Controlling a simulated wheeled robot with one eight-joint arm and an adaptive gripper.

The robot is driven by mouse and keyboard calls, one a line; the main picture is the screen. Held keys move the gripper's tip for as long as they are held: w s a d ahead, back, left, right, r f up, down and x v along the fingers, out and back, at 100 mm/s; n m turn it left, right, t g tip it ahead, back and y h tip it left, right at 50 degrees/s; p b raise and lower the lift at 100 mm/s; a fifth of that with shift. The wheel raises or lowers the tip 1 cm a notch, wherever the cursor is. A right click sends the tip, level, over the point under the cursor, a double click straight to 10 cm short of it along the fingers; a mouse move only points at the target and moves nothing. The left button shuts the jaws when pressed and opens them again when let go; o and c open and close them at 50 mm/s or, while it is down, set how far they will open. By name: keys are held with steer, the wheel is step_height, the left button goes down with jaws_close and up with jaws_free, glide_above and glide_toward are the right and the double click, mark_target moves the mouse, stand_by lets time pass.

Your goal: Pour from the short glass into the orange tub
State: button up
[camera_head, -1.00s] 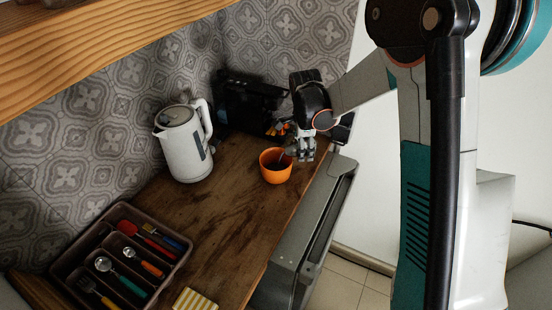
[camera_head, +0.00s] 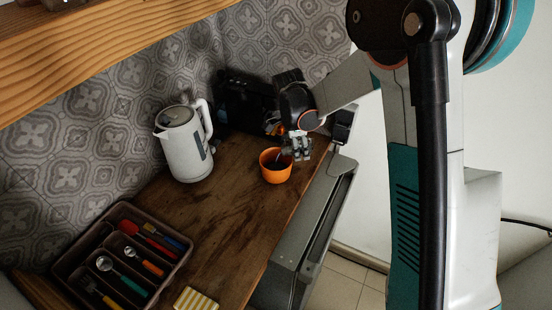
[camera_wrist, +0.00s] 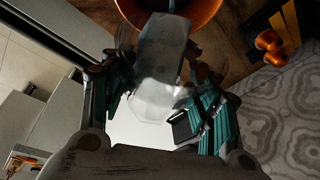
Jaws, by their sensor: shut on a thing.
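The orange tub (camera_head: 275,174) stands on the wooden counter near its right edge, with dark contents inside. My gripper (camera_head: 297,150) is just above and beside the tub's upper right rim. In the wrist view my gripper (camera_wrist: 152,100) is shut on the short glass (camera_wrist: 160,62), a clear faceted glass between the two fingers. The glass is tilted, its far end over the orange tub (camera_wrist: 205,10), which shows at the top edge. In the head view the glass is mostly hidden by the fingers. A dark stream or strip shows near its mouth; I cannot tell which.
A white kettle (camera_head: 184,143) stands left of the tub. A black machine (camera_head: 243,103) is at the back, close to my gripper. A cutlery tray (camera_head: 70,262) and a striped cloth (camera_head: 196,300) lie in front. The middle of the counter (camera_head: 215,215) is clear.

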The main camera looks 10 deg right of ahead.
steer(key=shift+a+r+h, duration=0.2)
steer(key=shift+a+h, duration=0.1)
steer(key=shift+a+r+h+b, duration=0.35)
steer(key=shift+h+b, duration=0.15)
steer(key=shift+h, duration=0.4)
steer(key=shift+a+r+h+b, duration=0.3)
steer(key=shift+h+b, duration=0.2)
steer(key=shift+h, duration=0.4)
stand_by(1.2)
